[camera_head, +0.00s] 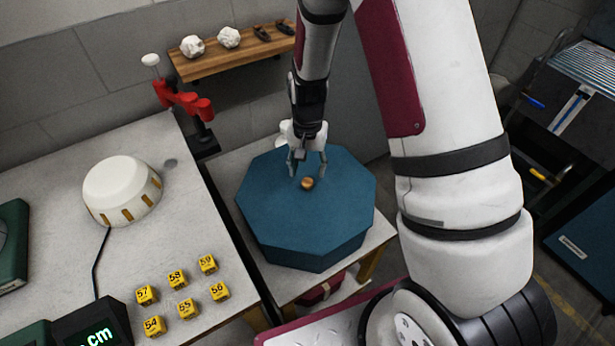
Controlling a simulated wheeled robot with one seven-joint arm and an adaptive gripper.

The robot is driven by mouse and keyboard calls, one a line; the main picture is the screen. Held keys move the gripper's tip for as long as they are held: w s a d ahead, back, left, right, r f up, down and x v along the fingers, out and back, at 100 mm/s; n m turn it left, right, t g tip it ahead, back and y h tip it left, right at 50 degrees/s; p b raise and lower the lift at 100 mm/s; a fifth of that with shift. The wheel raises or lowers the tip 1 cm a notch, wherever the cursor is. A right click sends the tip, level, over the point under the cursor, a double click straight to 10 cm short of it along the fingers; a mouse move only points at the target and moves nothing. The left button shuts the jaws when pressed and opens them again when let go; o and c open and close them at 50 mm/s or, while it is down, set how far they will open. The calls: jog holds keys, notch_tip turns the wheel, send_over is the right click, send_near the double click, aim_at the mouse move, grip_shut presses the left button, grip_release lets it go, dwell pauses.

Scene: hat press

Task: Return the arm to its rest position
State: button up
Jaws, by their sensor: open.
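My gripper (307,170) points down over the blue octagonal box (290,227), with its fingers apart. A small round brown-gold knob (307,184) sits on top of the box, just below and between the fingertips as seen here. I cannot tell whether the fingers touch it. My arm reaches down from the top of the view, and its thick white links fill the right centre.
The left table (210,270) holds a white dome (122,190), several yellow numbered cubes (185,308) and a display (92,330). A red lever device (185,102) stands at its back corner. A wooden shelf (232,58) hangs on the wall behind my gripper.

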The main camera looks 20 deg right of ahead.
jog(key=s+r+n+t, duration=0.15)
jog(key=s+r, duration=0.25)
jog(key=r, duration=0.8)
jog(key=s+r+n+t, duration=0.15)
jog(key=s+r, duration=0.25)
jog(key=r, duration=0.8)
jog(key=s+r+n+t, duration=0.1)
jog(key=s+r, duration=0.3)
jog(key=s, duration=0.4)
jog(key=s+r+n, duration=0.2)
jog(key=s+r, duration=0.1)
jog(key=s, duration=0.5)
jog(key=shift+d+r+n+t, duration=0.2)
jog(key=shift+r+n+t, duration=0.1)
jog(key=shift+r+t, duration=0.1)
